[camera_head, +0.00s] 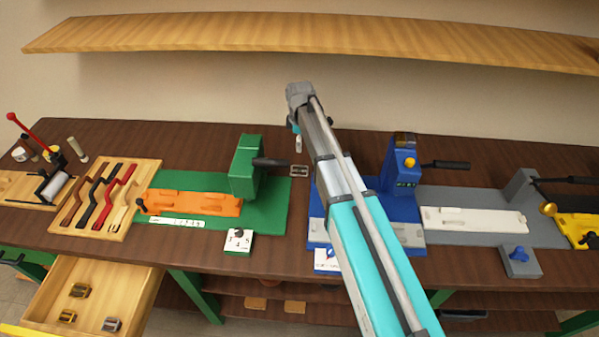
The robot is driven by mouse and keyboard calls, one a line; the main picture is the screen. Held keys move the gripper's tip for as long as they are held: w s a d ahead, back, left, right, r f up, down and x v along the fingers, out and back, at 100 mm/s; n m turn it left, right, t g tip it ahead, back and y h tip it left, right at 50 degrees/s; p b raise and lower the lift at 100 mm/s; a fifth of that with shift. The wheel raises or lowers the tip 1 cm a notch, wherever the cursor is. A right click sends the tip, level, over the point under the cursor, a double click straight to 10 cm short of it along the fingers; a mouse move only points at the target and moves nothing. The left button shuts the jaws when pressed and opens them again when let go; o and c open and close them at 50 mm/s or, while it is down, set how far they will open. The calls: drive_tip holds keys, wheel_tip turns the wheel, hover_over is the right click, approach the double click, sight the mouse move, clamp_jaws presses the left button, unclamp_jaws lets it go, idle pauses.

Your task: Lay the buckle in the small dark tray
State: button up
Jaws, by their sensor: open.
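Several small metal pieces that look like buckles lie apart in the open wooden drawer at lower left: a dark brassy one (79,290), a second brassy one (67,316) and a silvery one (111,324). Which is the task's buckle I cannot tell. A small grey framed piece (299,171) lies on the bench beside the green press; whether it is a buckle or a tray is too small to tell. I cannot make out a small dark tray for certain.
The green press (246,168) and orange block (195,203) stand left of my arm, the blue press (402,170) right of it. A wooden rack (66,217) holds several handles. The drawer (140,300) juts out in front. A shelf (300,32) runs above.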

drive_tip(key=shift+f, duration=0.1)
drive_tip(key=b, duration=0.9)
hover_over(300, 170)
wheel_tip(300, 170, down, 8)
drive_tip(key=shift+s+f, duration=0.1)
drive_tip(key=shift+f, duration=0.1)
drive_tip(key=shift+f, duration=0.15)
drive_tip(key=shift+f+b, duration=2.45)
drive_tip(key=c, duration=1.2)
drive_tip(key=shift+o, duration=0.2)
drive_tip(key=shift+a+r, duration=0.1)
drive_tip(key=shift+r, duration=0.1)
